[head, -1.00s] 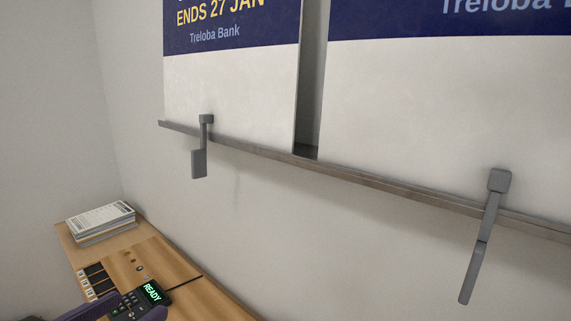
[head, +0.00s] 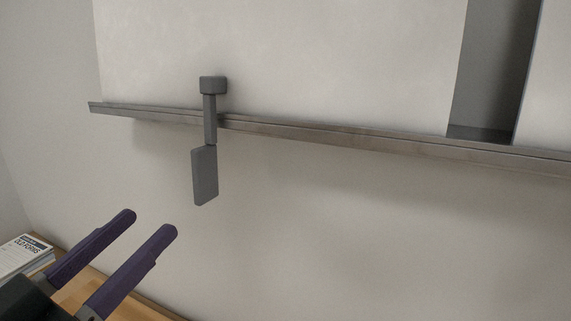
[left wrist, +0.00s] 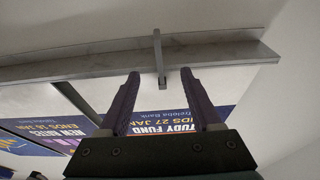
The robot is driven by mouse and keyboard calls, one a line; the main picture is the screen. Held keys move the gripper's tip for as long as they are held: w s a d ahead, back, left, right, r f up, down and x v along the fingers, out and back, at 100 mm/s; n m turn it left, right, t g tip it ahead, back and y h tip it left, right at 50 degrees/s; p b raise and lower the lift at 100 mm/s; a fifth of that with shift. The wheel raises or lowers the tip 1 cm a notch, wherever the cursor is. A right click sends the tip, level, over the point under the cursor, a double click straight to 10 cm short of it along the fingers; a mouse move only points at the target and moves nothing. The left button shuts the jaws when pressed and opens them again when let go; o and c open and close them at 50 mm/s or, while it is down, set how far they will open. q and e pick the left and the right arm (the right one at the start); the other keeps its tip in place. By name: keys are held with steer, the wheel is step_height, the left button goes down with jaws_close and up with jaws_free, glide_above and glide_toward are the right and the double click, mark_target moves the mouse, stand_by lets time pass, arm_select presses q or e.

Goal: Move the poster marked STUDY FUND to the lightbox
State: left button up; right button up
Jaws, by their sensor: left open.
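The STUDY FUND poster (left wrist: 178,128) shows its dark blue printed band upside down in the left wrist view. In the head view only its blank pale lower part (head: 300,60) shows, standing at a thin ledge. A grey hanging tab (head: 204,170) sits at its lower edge and hangs below the ledge; it also shows in the left wrist view (left wrist: 159,60). My left gripper (head: 149,222) is open and empty, below and left of the tab in the head view. In the left wrist view the tab lies between the fingertips' directions. I cannot identify the lightbox. My right gripper is out of view.
The grey ledge (head: 330,138) runs along the wall. A second poster (head: 550,80) stands to the right, past a dark gap. A stack of forms (head: 24,256) lies on the wooden counter (head: 85,296) at lower left. The wall below the ledge is clear.

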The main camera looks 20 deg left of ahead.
mark_target(195, 180)
arm_select(q)
steer(key=shift+d+b+x, duration=0.2)
steer(key=shift+b+x, duration=0.55)
steer(key=shift+x, duration=5.05)
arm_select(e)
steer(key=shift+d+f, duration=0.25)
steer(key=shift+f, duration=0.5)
arm_select(q)
steer(key=shift+c, duration=0.2)
jaws_close()
steer(key=shift+r, duration=0.15)
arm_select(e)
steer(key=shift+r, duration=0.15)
